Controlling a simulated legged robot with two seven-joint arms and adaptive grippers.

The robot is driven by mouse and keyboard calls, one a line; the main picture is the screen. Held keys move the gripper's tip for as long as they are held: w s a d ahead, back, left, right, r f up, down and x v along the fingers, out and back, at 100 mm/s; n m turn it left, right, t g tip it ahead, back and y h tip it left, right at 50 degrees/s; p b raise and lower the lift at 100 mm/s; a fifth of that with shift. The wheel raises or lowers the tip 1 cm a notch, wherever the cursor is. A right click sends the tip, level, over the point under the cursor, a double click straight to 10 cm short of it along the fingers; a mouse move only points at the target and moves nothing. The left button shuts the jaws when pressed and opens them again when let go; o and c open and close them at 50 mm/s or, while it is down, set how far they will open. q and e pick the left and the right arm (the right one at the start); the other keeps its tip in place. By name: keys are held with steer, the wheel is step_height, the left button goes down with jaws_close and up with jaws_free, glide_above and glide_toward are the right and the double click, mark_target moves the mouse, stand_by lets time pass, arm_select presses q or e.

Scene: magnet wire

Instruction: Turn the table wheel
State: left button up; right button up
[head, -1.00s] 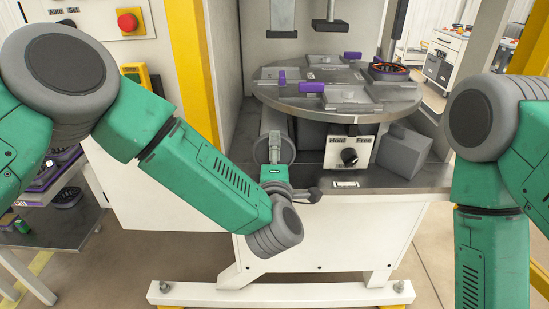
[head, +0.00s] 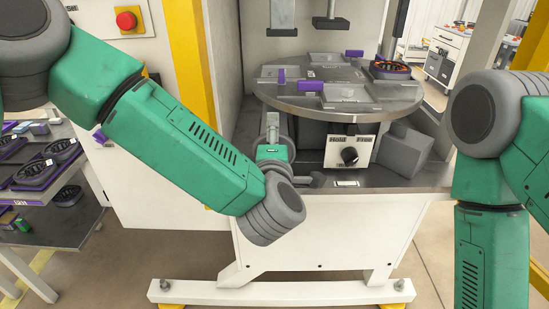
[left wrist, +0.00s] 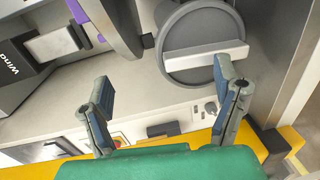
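The table wheel, a grey disc with a pale bar across its face, is in the left wrist view (left wrist: 200,72), at the top right of centre. My left gripper (left wrist: 167,88) is open, its two fingers wide apart with nothing between them. The right finger overlaps the lower edge of the wheel and bar in this view; I cannot tell whether it touches. In the head view my left gripper (head: 272,127) is below the left side of the round table (head: 290,102) and hides most of the wheel. My right arm shows at the right, but its gripper is out of view.
The round table carries grey plates, purple clamps (head: 309,86) and a black-orange ring part (head: 390,68). A knob box (head: 350,150) stands under it, right of my left gripper. A yellow post (head: 188,65) is at the left. The machine's right front ledge (head: 400,178) is clear.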

arm_select(q)
steer(key=s+f+p, duration=0.1)
steer(key=s+p, duration=0.1)
steer(key=s, duration=1.3)
steer(key=shift+s+f, duration=0.25)
steer(key=shift+s, duration=0.15)
arm_select(e)
steer(key=shift+s+r, duration=0.2)
steer(key=shift+r, duration=0.5)
steer(key=shift+s+r, duration=0.15)
steer(key=shift+r, duration=0.5)
arm_select(q)
steer(key=shift+p, duration=0.4)
arm_select(e)
steer(key=shift+r, duration=0.2)
